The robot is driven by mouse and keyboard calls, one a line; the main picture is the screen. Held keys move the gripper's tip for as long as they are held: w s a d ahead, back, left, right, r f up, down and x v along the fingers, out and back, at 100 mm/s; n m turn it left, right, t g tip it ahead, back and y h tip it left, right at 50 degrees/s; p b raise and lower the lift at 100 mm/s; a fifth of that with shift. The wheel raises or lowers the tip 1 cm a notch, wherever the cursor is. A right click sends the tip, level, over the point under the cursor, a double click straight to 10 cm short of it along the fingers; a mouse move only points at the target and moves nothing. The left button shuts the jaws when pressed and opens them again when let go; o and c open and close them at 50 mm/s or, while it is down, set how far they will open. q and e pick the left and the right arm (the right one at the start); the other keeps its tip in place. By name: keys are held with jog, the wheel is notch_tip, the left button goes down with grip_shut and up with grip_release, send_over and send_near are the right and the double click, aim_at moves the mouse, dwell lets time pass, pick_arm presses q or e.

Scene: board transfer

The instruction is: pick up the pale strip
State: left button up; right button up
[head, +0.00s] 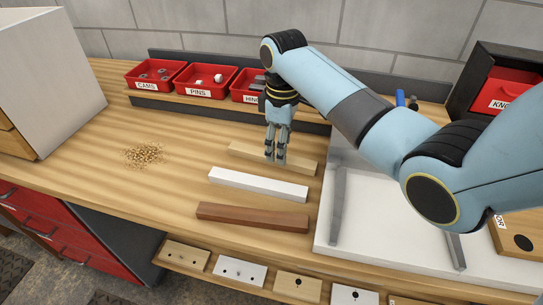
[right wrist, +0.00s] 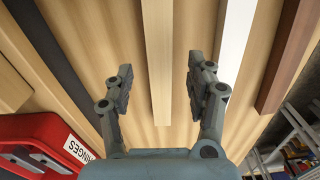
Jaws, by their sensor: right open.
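The pale wood strip (head: 297,163) lies on the bench, farthest back of three parallel strips. My right gripper (head: 276,161) points down over its right part and hides some of it. In the right wrist view the pale strip (right wrist: 158,50) runs between the two open fingers of the gripper (right wrist: 160,72), with a gap on each side. Nothing is held. I cannot tell the exact height of the fingertips above the bench. My left gripper is not in view.
A white strip (head: 258,184) and a brown strip (head: 252,217) lie in front of the pale one. Red bins (head: 206,92) stand behind on a wooden ledge. A pale board with grey rails (head: 390,225) is at right. Shavings (head: 144,155) lie left, with clear bench around them.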

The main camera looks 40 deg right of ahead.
notch_tip(320, 180, down, 4)
jog(key=shift+r, duration=0.2)
jog(key=shift+c, duration=0.2)
grip_shut()
